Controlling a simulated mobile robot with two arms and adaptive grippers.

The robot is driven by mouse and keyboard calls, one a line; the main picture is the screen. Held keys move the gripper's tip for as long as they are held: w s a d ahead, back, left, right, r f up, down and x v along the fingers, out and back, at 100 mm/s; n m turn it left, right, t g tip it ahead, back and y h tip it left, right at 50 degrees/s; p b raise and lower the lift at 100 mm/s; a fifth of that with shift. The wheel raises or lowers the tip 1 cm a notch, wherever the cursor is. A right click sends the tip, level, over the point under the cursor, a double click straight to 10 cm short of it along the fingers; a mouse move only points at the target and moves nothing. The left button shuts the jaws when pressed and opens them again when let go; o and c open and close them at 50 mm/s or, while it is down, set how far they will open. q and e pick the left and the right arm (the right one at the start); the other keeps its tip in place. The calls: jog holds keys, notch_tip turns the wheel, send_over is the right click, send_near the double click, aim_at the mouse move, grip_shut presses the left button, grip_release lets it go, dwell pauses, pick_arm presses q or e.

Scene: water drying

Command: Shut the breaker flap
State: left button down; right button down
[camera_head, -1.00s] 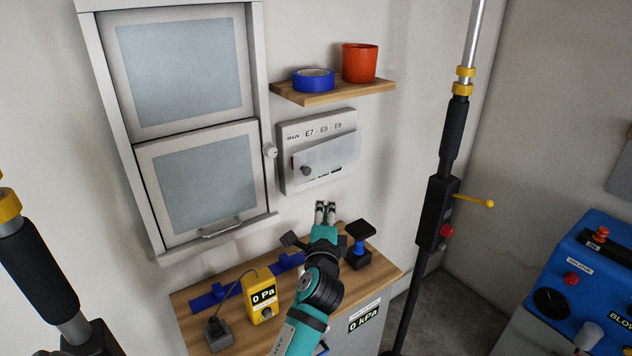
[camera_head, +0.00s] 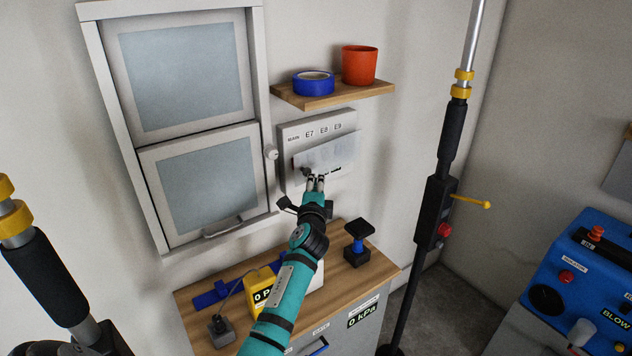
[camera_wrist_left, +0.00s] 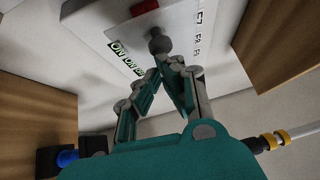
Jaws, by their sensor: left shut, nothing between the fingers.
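The breaker panel (camera_head: 288,166) is a pale wall box with a MAIN label and E7, E8, E9 along its top. Its flap (camera_head: 328,151) is a pale translucent plate across the panel's middle; its exact tilt is hard to tell. My left gripper (camera_head: 315,179) is shut and empty, just below the flap's lower edge near a dark knob. In the left wrist view, the fingertips (camera_wrist_left: 162,62) are close to the dark knob (camera_wrist_left: 159,42) on the panel (camera_wrist_left: 190,22); contact is unclear. My right gripper is not in view.
A wooden shelf (camera_head: 340,94) above holds blue tape (camera_head: 313,84) and an orange cup (camera_head: 360,64). A cabinet (camera_head: 262,100) stands left. Below is a wooden bench (camera_head: 372,268) with a yellow meter (camera_head: 262,283) and black stand (camera_head: 358,243). A dark pole (camera_head: 436,210) stands right.

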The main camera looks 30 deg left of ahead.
aim_at(305, 178)
pick_arm(q)
jog(key=a, duration=0.3)
jog(key=shift+w+a, duration=0.1)
jog(key=shift+a, duration=0.25)
jog(key=shift+d+r, duration=0.1)
